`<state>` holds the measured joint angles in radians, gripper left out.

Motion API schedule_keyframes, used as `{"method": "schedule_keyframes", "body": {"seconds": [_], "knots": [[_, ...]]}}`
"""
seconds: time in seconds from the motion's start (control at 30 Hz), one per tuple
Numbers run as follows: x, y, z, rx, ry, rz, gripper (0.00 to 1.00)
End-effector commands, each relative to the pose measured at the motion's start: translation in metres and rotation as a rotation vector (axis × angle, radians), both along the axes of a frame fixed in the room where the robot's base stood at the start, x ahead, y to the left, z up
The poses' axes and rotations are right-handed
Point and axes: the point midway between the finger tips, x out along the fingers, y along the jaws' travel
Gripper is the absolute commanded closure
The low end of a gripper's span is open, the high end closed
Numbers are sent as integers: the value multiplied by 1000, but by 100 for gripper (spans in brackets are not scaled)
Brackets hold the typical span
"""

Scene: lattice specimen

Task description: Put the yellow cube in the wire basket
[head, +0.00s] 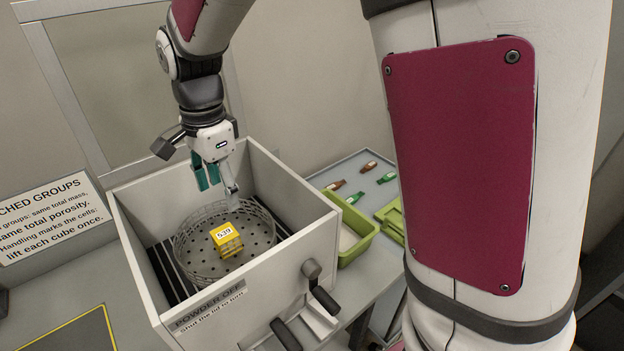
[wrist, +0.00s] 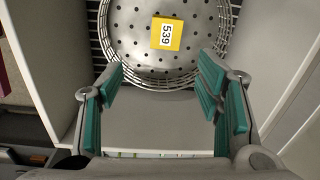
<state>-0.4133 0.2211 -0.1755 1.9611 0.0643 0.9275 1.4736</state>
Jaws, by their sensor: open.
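The yellow cube (head: 227,239), with a white label reading 539, sits inside the round wire basket (head: 183,252), on its perforated metal floor. In the wrist view the cube (wrist: 167,33) lies inside the ring of the basket (wrist: 150,84), clear of its wire wall. My gripper (head: 216,183) is above the basket, inside the grey box. Its teal-padded fingers are spread apart with nothing between them, and the cube is below and apart from them. In the wrist view the open fingers (wrist: 161,76) frame the basket's near rim.
The open-topped grey box (head: 140,253), marked POWDER OFF, has walls around my gripper and a striped floor under the basket. Handles (head: 322,298) stick out at its front. A green bin (head: 360,234) and several small bottles (head: 369,167) are on the right. A sign (head: 50,217) stands left.

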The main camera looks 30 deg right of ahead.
Motion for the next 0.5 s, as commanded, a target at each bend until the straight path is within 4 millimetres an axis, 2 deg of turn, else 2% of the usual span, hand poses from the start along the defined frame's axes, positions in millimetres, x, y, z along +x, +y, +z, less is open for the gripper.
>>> {"method": "schedule_keyframes", "body": {"seconds": [0.03, 0.2, 0.5], "knots": [[-8, -9, 14, 11, -25, 46, 41], [-42, -37, 55, 22, -119, 282, 41], [-113, -81, 100, -66, -289, 709, 41]]}}
